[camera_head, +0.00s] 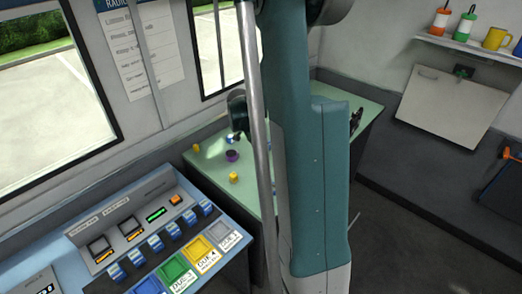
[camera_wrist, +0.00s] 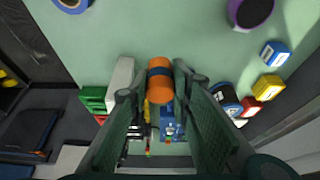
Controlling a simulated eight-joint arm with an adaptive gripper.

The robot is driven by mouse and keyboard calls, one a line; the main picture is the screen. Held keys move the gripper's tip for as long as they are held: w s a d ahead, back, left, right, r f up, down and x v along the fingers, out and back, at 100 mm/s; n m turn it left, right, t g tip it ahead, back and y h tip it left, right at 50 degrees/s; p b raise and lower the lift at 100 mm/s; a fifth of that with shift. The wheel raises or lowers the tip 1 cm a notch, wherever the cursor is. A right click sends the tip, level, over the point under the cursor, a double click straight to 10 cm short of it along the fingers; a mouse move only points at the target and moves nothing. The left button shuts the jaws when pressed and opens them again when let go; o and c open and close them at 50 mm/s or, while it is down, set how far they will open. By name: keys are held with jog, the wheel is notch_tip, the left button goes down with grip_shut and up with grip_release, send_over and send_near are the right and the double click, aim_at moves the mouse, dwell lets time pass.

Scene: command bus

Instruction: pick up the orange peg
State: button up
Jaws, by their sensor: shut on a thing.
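The orange peg (camera_wrist: 160,88), a cylinder with a dark blue band, is between the fingertips of my gripper (camera_wrist: 160,92) in the wrist view. The two dark green fingers are shut on it from the left and right. Below the peg in that view, yellow and blue items lie partly hidden between the fingers. In the head view my arm blocks the middle of the scene, and I cannot make out the peg there.
The pale green tabletop (camera_head: 212,160) holds a purple round piece (camera_head: 232,156) and yellow pieces (camera_head: 234,177). A button console (camera_head: 150,245) stands front left.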

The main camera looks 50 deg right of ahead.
jog(key=shift+r, duration=0.5)
